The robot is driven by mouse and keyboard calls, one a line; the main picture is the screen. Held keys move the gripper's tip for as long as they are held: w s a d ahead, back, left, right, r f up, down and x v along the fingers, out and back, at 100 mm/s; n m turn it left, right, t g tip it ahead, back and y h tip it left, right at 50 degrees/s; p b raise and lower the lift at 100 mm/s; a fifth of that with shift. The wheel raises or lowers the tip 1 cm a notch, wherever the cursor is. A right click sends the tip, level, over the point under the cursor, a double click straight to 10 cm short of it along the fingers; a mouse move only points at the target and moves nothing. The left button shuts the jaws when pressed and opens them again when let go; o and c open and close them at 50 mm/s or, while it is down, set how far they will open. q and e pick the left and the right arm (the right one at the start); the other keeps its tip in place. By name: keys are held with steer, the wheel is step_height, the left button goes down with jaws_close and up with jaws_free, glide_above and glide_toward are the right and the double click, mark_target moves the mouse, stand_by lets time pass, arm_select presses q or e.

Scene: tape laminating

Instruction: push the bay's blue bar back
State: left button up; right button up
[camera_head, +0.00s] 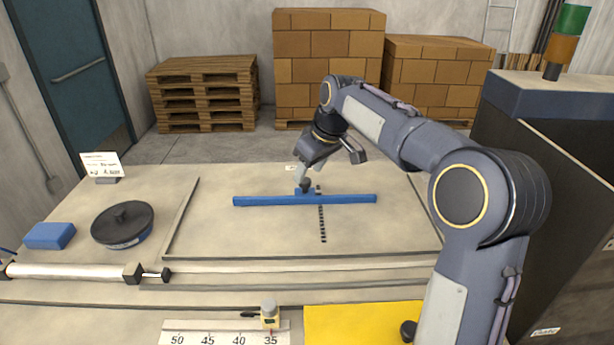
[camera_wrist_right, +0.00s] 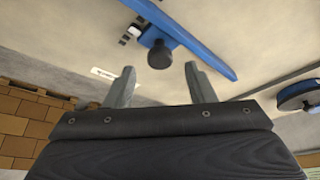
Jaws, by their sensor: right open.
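The blue bar (camera_head: 345,199) lies across the bay (camera_head: 250,235) on the table, left to right, over a dotted dark strip (camera_head: 323,225). A dark round knob sits on a blue block at the bar's middle. My right gripper (camera_head: 303,178) is over the bar's middle at the knob, pointing down. In the right wrist view the gripper (camera_wrist_right: 157,85) is open, with the knob (camera_wrist_right: 160,55) in front of the gap between its two fingers and the blue bar (camera_wrist_right: 200,50) beyond. I cannot tell whether a finger touches the knob. My left gripper is not in view.
A black round disc (camera_head: 122,224) and a blue block (camera_head: 50,236) lie at the left. A yellow sheet (camera_head: 360,322) lies at the front right. Raised strips edge the bay.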

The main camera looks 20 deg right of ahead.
mark_target(316, 196)
steer(key=v, duration=0.5)
steer(key=shift+f, duration=0.1)
stand_by(0.3)
